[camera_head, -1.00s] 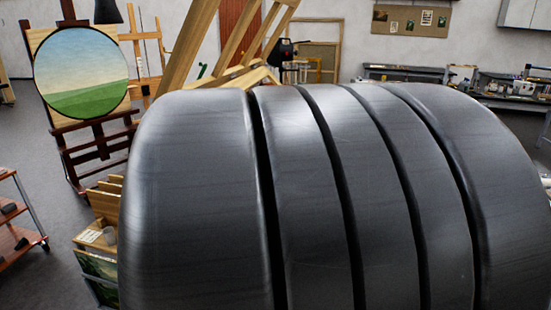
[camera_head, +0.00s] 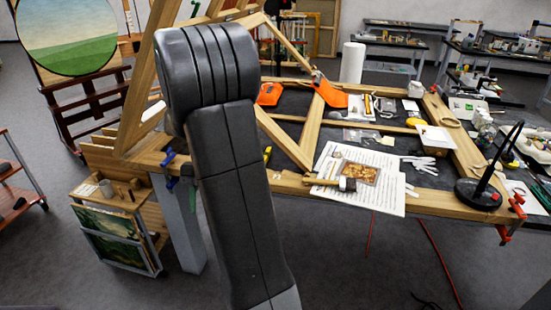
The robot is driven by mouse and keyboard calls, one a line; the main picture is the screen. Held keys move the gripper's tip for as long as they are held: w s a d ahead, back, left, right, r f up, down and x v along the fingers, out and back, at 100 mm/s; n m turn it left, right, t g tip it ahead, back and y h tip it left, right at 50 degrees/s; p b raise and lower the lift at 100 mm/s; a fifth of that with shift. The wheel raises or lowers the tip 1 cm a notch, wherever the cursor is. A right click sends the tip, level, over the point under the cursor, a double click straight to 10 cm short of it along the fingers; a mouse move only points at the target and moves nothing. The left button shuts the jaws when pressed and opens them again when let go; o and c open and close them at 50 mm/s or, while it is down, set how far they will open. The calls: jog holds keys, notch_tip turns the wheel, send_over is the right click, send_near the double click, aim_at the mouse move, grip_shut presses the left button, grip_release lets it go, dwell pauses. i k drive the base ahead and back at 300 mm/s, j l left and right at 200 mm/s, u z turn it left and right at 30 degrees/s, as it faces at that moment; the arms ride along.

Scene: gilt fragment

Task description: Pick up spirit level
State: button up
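I cannot make out a spirit level for certain. A small yellow and dark thing (camera_head: 267,154) shows just right of my arm, at the near side of the worktable (camera_head: 455,205); it is partly hidden and I cannot tell what it is. My dark arm stands upright in the left middle of the view and hides part of the table behind it. My gripper is not in view.
Papers with a gilt fragment (camera_head: 360,172) and a brush lie at the table's near edge. A black lamp (camera_head: 480,193) and a red clamp (camera_head: 512,217) are at the right corner. A picture cart (camera_head: 118,235) stands at lower left.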

aim_at(267, 153)
jog(key=z, duration=0.95)
jog(key=i+z, duration=0.1)
jog(key=z, duration=0.85)
jog(key=i+z, duration=0.1)
jog(key=z, duration=1.35)
jog(key=i+j+z, duration=0.2)
jog(key=j+z, duration=0.2)
jog(key=j+u, duration=0.25)
jog(key=u, duration=0.15)
jog(key=j+u, duration=0.25)
jog(key=u, duration=0.15)
jog(key=j+u, duration=0.25)
jog(key=u, duration=0.15)
jog(key=k+j+u, duration=0.1)
jog(key=j+u, duration=0.2)
jog(key=u, duration=0.15)
jog(key=j+u, duration=0.65)
jog(key=u, duration=0.2)
jog(key=j+u, duration=0.3)
jog(key=u, duration=0.15)
jog(key=i, duration=0.05)
